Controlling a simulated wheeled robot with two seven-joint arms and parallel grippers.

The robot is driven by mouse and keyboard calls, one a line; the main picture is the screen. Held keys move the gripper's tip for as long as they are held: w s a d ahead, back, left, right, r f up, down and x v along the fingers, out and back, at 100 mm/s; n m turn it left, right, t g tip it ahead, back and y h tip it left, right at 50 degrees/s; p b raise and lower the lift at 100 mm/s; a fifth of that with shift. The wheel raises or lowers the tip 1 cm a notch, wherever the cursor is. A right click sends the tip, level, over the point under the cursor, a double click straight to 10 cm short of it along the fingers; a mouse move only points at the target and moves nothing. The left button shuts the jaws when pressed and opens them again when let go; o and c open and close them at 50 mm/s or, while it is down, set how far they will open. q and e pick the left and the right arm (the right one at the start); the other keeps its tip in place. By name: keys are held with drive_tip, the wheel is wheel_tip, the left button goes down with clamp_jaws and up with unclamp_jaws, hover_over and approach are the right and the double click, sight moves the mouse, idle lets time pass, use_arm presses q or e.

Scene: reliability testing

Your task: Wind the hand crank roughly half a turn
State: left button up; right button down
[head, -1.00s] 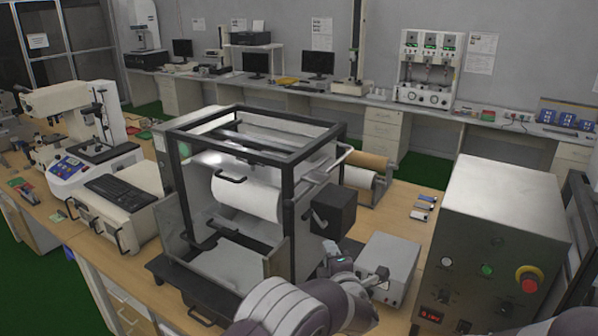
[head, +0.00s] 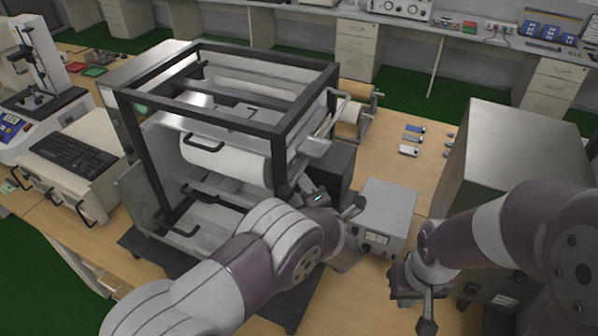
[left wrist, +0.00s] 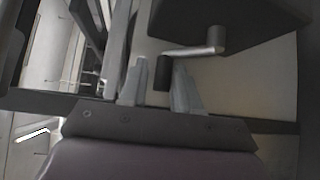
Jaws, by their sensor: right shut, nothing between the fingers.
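The hand crank (left wrist: 203,50) shows in the left wrist view as a grey metal arm ending in a black grip (left wrist: 163,73). It sits on the side of a black-framed machine (head: 262,128) that holds a white roll. My left gripper (left wrist: 160,75) has its fingers apart, with the black grip in the gap near the fingertips; I cannot tell whether either finger touches it. In the head view my left gripper (head: 296,190) is beside the machine's black box (head: 328,166), and it hides the crank. My right gripper (head: 427,305) is shut and empty, low at the right, away from the crank.
A grey meter box (head: 388,212) stands just right of my left gripper. A large metal cabinet (head: 520,140) stands behind my right arm. Small blocks (head: 412,135) lie on the table. A keyboard (head: 73,152) is on a white unit at the left.

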use_arm(q)
drive_tip(key=shift+w+a+f, duration=0.15)
drive_tip(key=shift+w+a, duration=0.05)
drive_tip(key=shift+a, duration=0.1)
drive_tip(key=shift+d, duration=0.1)
clamp_jaws()
drive_tip(key=shift+d, duration=0.1)
drive_tip(key=shift+s+d+r+m+t+b, duration=0.1)
drive_tip(key=shift+s+d+m+t+b, duration=0.3)
drive_tip(key=shift+m+t+b, duration=1.65)
drive_tip(key=shift+s+d+r+m+t+b, duration=0.15)
drive_tip(key=shift+d+m+b, duration=0.55)
drive_tip(key=shift+b, duration=2.8)
drive_tip(key=shift+s+d+r+m+t+b, duration=0.15)
drive_tip(key=shift+d+m+t+b, duration=0.8)
drive_tip(key=shift+b, duration=1.85)
drive_tip(key=shift+a+m+t, duration=0.25)
drive_tip(key=shift+a+m, duration=0.1)
drive_tip(key=shift+m, duration=0.05)
